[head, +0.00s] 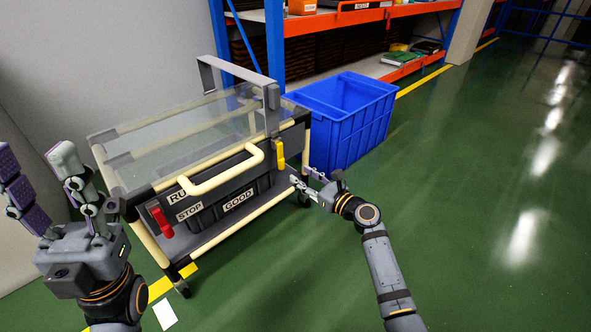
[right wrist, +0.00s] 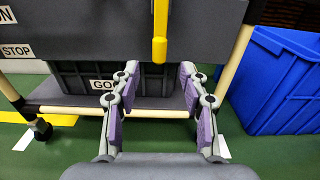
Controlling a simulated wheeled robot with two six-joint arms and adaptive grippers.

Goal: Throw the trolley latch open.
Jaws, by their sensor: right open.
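The trolley (head: 215,140) has a clear lid and a cream front handle (head: 225,172). A yellow latch lever (head: 280,155) hangs at its right front corner, and a red lever (head: 160,221) sits at its left front. My right gripper (head: 300,176) is open beside the right front corner, just below and right of the yellow lever. In the right wrist view the yellow lever (right wrist: 160,35) hangs upright, its lower end in line with the gap between the open fingers (right wrist: 158,72); contact is not visible. My left gripper (head: 38,155) is open and empty, left of the trolley.
A blue crate (head: 345,125) stands on the floor right of the trolley. A dark box (head: 235,200) with labels sits in the trolley. A shelf rack (head: 330,20) stands behind. The green floor (head: 480,220) to the right is clear.

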